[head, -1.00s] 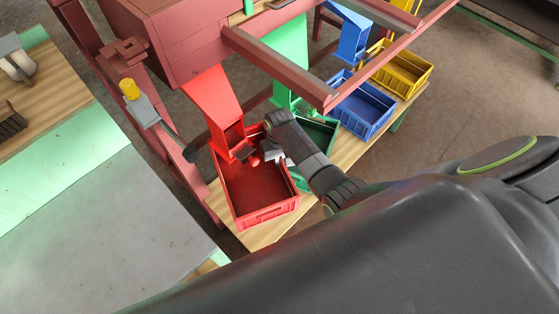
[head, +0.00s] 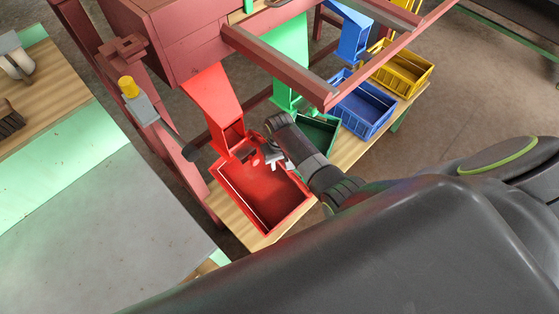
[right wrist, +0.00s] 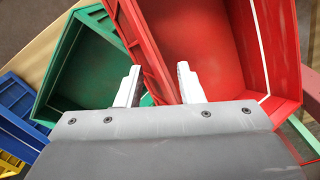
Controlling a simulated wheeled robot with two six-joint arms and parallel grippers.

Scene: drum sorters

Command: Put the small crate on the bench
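The red crate (head: 238,200) is an open box under the red chute, turned at an angle on the wooden bench. Inside, it looks empty. My right gripper (head: 274,163) is at its upper right side, beside the green crate (head: 318,133). In the right wrist view, my right gripper (right wrist: 160,88) has its two pale fingers apart. A slanted ribbed wall of the red crate (right wrist: 150,55) shows between them; whether they touch it is unclear. The green crate (right wrist: 88,55) lies to the left there. My left gripper is not in view.
The bench (head: 350,148) also holds a blue crate (head: 362,108) and a yellow crate (head: 402,68). A red chute (head: 213,100) and red frame beams hang over it. A grey-topped table (head: 110,235) stands at the left with a gap between.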

